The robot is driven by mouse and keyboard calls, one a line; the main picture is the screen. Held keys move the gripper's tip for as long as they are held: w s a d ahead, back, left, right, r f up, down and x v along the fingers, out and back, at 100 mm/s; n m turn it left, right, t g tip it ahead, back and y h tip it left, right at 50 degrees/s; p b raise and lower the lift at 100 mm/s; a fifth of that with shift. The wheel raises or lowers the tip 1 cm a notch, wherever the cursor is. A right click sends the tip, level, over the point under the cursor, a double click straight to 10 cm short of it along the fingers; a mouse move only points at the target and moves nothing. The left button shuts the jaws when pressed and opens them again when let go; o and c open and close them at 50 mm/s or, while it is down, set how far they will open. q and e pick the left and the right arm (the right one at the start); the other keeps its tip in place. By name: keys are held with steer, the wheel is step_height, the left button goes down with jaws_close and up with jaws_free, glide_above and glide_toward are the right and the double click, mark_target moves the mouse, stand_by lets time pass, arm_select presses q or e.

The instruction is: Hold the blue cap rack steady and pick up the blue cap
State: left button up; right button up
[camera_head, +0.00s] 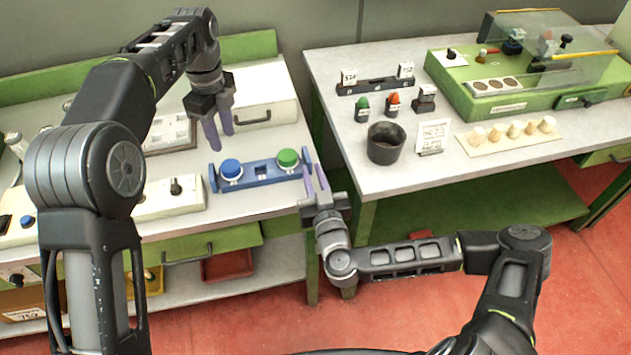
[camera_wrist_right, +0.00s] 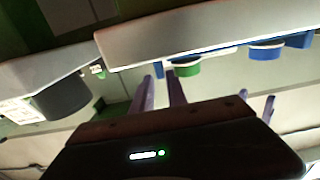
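The blue cap rack (camera_head: 262,174) stands on the left table near its front edge. It also shows in the right wrist view (camera_wrist_right: 220,57). The blue cap (camera_head: 231,168) sits at its left end, a green cap (camera_head: 287,158) at its right. Both show in the right wrist view, blue cap (camera_wrist_right: 265,53) and green cap (camera_wrist_right: 187,70). My left gripper (camera_head: 220,142) is open and empty, pointing down above and behind the blue cap. My right gripper (camera_head: 315,176) is open by the rack's right end; whether it touches is unclear.
A white box (camera_head: 265,95) stands behind the rack. A switch box (camera_head: 160,199) stands to its left. The right table holds a dark cup (camera_head: 385,143), corks on a board (camera_head: 510,134) and a green machine (camera_head: 500,100). A gap separates the tables.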

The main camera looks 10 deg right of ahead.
mark_target(309, 164)
steer(key=w, duration=0.5)
steer(key=shift+a, duration=0.25)
jaws_close()
stand_by(1.2)
